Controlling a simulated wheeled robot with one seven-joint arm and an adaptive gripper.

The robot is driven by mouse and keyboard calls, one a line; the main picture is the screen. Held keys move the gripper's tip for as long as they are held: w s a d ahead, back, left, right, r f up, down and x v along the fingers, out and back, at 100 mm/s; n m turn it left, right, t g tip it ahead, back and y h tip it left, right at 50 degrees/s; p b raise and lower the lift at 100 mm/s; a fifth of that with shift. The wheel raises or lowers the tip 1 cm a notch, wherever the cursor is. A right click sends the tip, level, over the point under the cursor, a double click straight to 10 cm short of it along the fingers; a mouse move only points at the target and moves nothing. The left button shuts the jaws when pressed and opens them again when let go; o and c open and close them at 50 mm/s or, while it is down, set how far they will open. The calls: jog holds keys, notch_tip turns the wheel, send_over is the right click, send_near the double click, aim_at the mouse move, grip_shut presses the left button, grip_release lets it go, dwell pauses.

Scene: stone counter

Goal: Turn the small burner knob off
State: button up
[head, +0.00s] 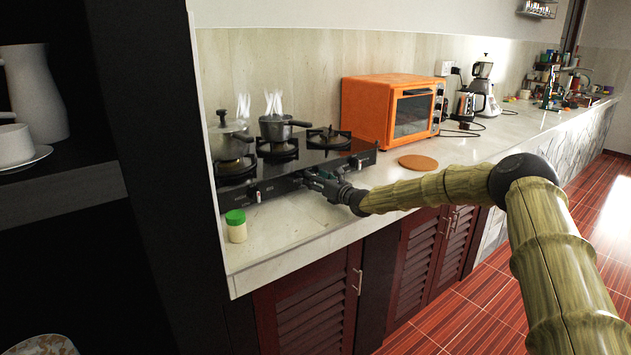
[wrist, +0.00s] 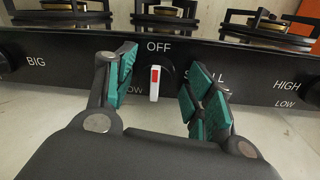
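The small burner knob (wrist: 154,84) is a white bar with a red mark on the black stove front (wrist: 60,55). It points downward, below the word OFF, and a label beside it is partly covered by my right finger. My gripper (wrist: 163,82) is open, with one green-padded finger on each side of the knob. I see gaps between the pads and the knob. In the head view my gripper (head: 314,180) is at the stove's front panel, and it hides the knob there.
A steaming pot (head: 229,142) and a steaming pan (head: 275,128) sit on the burners; the right burner (head: 328,137) is bare. A green-lidded jar (head: 236,228) stands on the counter in front. An orange oven (head: 370,108) and a round board (head: 418,162) are to the right.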

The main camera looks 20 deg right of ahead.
jog(key=shift+a, duration=0.15)
jog(key=shift+s, duration=0.1)
jog(key=v, duration=1)
jog(key=shift+s+d, duration=0.5)
jog(key=shift+s, duration=0.35)
jog(key=shift+a+f, duration=0.1)
